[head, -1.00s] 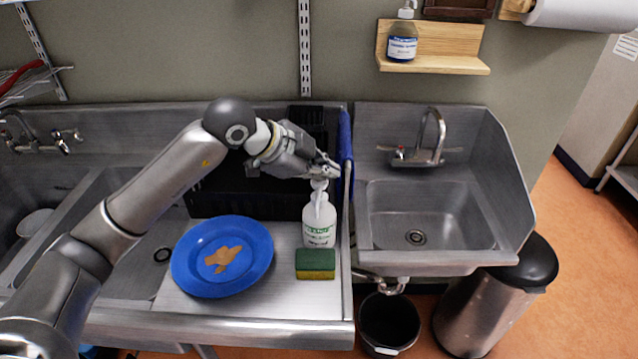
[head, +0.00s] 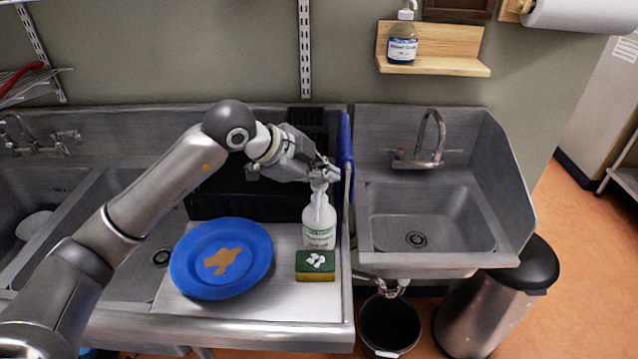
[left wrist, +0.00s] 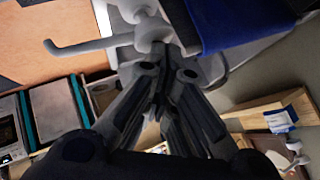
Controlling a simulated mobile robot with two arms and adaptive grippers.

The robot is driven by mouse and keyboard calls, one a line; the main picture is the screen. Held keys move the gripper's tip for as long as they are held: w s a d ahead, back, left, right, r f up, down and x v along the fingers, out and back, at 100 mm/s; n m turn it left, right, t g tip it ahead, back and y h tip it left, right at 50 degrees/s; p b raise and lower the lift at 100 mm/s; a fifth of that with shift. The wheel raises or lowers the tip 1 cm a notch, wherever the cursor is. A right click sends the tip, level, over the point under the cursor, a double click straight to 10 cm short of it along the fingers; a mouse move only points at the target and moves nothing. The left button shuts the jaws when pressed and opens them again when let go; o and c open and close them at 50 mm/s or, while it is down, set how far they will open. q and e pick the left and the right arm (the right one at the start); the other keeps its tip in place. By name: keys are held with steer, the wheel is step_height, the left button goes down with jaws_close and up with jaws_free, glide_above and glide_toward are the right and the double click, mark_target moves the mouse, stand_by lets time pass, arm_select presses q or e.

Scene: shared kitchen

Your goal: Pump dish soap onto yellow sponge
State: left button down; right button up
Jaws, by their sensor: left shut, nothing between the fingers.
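A white soap bottle (head: 319,228) with a pump top and a green-printed label stands upright on the drainboard. The yellow sponge (head: 316,277) with a green top lies just in front of it, and white soap (head: 316,260) sits on its green side. My left gripper (head: 328,174) is shut and empty, its fingertips at the pump head. In the left wrist view the shut fingers (left wrist: 160,95) point at the white pump head (left wrist: 152,28), with its nozzle to the left. Whether they touch it is hard to tell. My right gripper is not in view.
A blue plate (head: 222,284) with a brown stain lies left of the sponge. A black rack (head: 240,200) stands behind, and a blue cloth (head: 346,150) hangs on the divider to the right. A small sink (head: 385,215) lies beyond it.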

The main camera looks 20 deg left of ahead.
mark_target(322, 186)
arm_select(q)
steer(key=shift+r, duration=0.3)
step_height(322, 186, up, 6)
steer(key=p, duration=0.4)
stand_by(0.6)
stand_by(0.3)
